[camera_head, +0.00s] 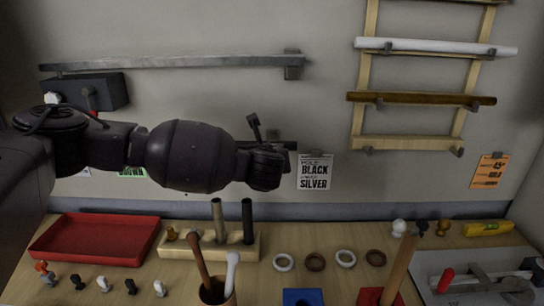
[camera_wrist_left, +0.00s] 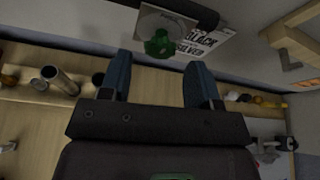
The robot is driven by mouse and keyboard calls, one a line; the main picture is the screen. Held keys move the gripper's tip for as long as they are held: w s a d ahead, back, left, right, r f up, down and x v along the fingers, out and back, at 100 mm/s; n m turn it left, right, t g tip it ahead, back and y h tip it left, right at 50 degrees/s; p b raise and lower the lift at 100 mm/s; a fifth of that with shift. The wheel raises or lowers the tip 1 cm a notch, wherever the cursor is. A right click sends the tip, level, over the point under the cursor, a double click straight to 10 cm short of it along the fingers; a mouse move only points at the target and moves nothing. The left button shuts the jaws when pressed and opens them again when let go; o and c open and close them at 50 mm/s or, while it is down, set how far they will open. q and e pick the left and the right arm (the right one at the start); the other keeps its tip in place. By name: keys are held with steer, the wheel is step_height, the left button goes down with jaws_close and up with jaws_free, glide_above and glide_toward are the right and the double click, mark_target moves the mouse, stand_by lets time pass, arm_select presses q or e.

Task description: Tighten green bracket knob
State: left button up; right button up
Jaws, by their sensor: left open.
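The green bracket knob (camera_wrist_left: 158,44) shows in the left wrist view, on a pale plate at the wall under a dark bar (camera_wrist_left: 185,12). My left gripper (camera_wrist_left: 160,62) is open. Its two blue-grey fingers point at the wall, on either side of the knob in the picture, and I see nothing held between them. I cannot tell how far the fingertips are from the knob. In the head view my left gripper (camera_head: 262,150) is in front of the wall bracket and hides the knob. My right gripper is not in view.
A BLACK/SILVER sign (camera_head: 314,172) hangs right of the gripper. A silver rail (camera_head: 180,62) is on the wall above. Below, the table holds a red tray (camera_head: 95,240), a wooden peg block (camera_head: 210,245), several rings and a wooden cup (camera_head: 217,294) with sticks.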

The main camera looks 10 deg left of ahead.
arm_select(q)
steer(key=shift+x, duration=1.6)
steer(key=c, duration=0.9)
